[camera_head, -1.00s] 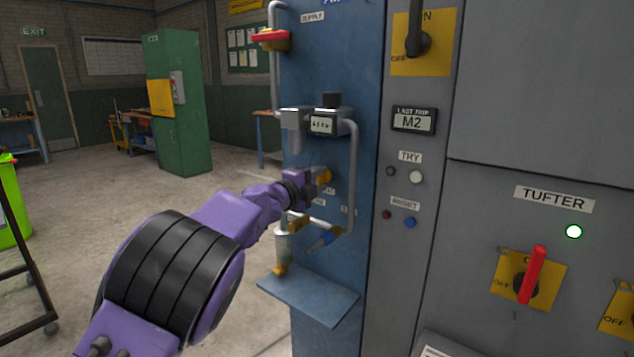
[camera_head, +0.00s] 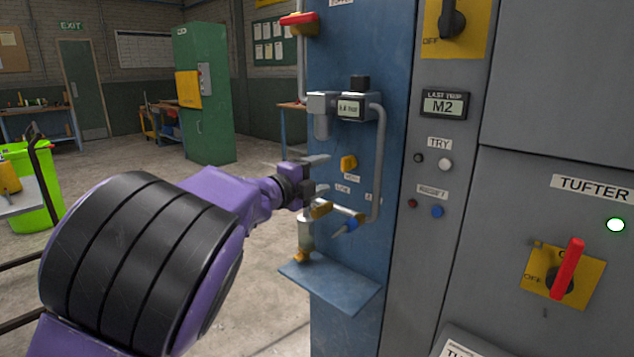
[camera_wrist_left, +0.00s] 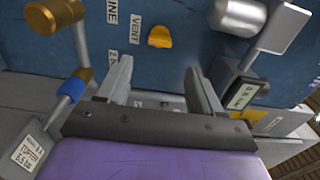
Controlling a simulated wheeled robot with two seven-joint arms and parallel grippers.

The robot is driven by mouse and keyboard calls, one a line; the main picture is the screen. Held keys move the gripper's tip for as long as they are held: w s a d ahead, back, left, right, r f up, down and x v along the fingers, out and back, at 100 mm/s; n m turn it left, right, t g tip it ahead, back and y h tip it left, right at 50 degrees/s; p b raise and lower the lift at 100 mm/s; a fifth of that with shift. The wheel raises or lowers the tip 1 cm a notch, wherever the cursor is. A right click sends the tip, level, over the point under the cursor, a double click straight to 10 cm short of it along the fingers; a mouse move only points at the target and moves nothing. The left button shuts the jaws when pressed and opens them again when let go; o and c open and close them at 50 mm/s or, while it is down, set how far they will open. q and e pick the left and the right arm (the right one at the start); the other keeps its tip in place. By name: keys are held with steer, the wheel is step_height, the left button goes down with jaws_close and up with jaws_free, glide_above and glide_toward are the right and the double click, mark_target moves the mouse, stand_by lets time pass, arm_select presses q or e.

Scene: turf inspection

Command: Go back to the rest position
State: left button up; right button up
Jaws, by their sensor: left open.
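My left gripper (camera_head: 322,174) is on the purple arm that comes in from the left. Its two grey fingers are apart, with nothing between them, in front of the blue panel (camera_head: 378,50). In the left wrist view the open fingers (camera_wrist_left: 158,68) point toward the panel. A yellow vent knob (camera_head: 348,163) is on the panel just beyond the fingers, apart from them; it also shows in the left wrist view (camera_wrist_left: 160,36). My right gripper is in neither view.
The grey tufter cabinet (camera_head: 500,250) stands at right. A green bin (camera_head: 45,215) is at left. Floor (camera_head: 160,172) is clear behind the arm.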

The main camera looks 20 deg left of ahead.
arm_select(q)
steer(key=shift+s+a, duration=0.2)
steer(key=shift+s, duration=0.45)
